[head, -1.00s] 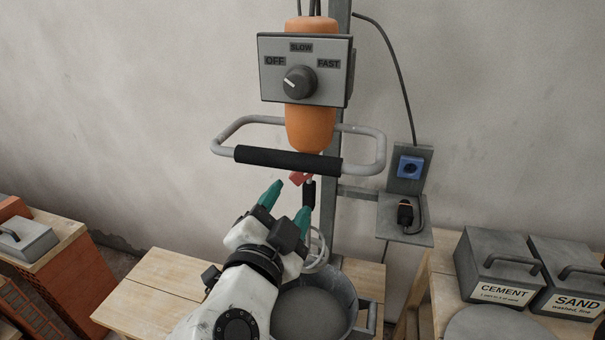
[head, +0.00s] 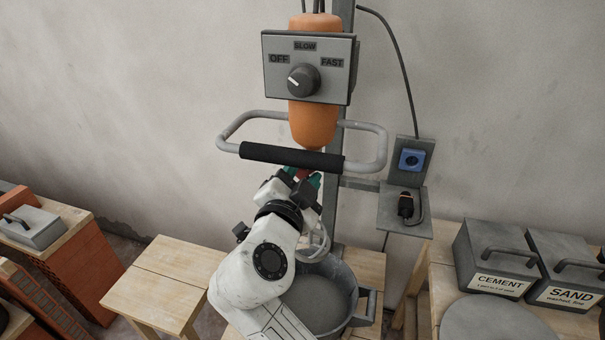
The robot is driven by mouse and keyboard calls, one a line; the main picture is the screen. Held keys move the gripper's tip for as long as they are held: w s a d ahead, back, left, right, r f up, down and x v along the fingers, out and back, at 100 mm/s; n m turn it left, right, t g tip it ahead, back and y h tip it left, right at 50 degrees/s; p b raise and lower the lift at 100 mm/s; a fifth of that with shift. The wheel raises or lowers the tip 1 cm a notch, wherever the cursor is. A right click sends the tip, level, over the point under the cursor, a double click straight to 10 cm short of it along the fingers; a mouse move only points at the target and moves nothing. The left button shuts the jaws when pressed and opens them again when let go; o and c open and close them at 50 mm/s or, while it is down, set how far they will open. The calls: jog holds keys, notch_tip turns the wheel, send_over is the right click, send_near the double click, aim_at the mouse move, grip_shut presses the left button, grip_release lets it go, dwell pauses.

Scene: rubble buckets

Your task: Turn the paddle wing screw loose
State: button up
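The mixer has an orange body (head: 313,123) and hangs on a grey post above a bucket. The red wing screw (head: 302,173) sits just below the black handle grip and is mostly hidden by my gripper. My gripper (head: 302,179) is up at the screw, with its teal fingertips on either side of the red. Whether the fingers touch or clamp the screw cannot be seen. The white paddle (head: 318,246) hangs down behind my gripper into the grey bucket (head: 351,283).
A control box (head: 335,83) with its knob turned toward OFF is on the mixer. A grey handle bar (head: 376,150) stands out in front. The unplugged plug (head: 405,206) lies on a shelf below the blue socket (head: 412,160). CEMENT (head: 487,252) and SAND (head: 562,262) boxes stand right.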

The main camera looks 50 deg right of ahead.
grip_shut()
dwell(0.3)
jog(key=shift+f+n+b, duration=0.1)
jog(key=shift+n+b, duration=0.45)
jog(key=shift+n, duration=0.55)
jog(key=n, duration=0.2)
jog(key=shift+n, duration=0.3)
jog(key=n, duration=0.5)
jog(key=shift+w+n, duration=0.1)
jog(key=shift+n, duration=0.2)
jog(key=shift+o, duration=1.4)
grip_release()
